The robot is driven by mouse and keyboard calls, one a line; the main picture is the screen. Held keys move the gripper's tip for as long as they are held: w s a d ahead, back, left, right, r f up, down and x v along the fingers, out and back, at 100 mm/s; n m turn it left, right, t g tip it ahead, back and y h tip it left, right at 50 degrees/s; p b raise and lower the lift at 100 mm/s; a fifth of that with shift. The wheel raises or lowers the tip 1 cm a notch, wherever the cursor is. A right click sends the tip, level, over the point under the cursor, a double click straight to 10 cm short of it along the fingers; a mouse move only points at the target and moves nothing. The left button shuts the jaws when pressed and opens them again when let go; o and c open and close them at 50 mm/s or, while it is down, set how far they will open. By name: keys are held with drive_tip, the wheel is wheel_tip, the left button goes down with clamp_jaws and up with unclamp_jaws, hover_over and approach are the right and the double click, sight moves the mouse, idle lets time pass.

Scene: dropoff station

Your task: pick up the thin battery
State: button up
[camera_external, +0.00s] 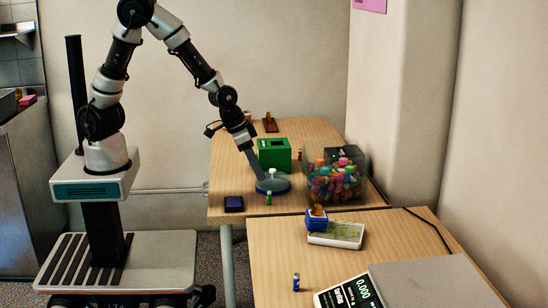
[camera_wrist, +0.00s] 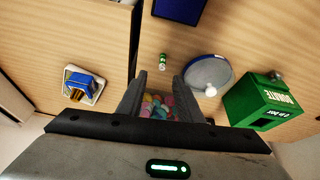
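A small green battery-like cylinder (camera_external: 268,198) stands upright on the far table, just in front of a round blue-grey dish (camera_external: 280,190). It also shows in the wrist view (camera_wrist: 163,62), beyond my fingertips and roughly between them. My gripper (camera_external: 260,178) points down over the far table, close to the dish and a little behind the green cylinder. In the wrist view my gripper (camera_wrist: 167,74) is open, with nothing held between its fingers. A blue and white cylinder (camera_external: 296,282) stands on the near table. I cannot tell for sure which cylinder is the thin battery.
A clear bin of colourful pieces (camera_external: 337,183) stands right of the dish. A green donation box (camera_external: 274,153) is behind. A dark blue flat object (camera_external: 233,204) lies at left.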

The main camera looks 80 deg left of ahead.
sight(269, 191)
drive_tip(key=b+x, duration=0.1)
drive_tip(key=x, duration=0.3)
drive_tip(key=shift+w+f+b, duration=0.1)
drive_tip(key=shift+f+b, duration=0.2)
drive_tip(key=b+x, duration=0.1)
drive_tip(key=x, duration=0.1)
drive_tip(key=b+x, duration=0.1)
drive_tip(key=x, duration=0.2)
drive_tip(key=shift+w+a+f+b, duration=0.1)
drive_tip(key=shift+a+b, duration=0.15)
drive_tip(key=shift+b, duration=0.05)
clamp_jaws()
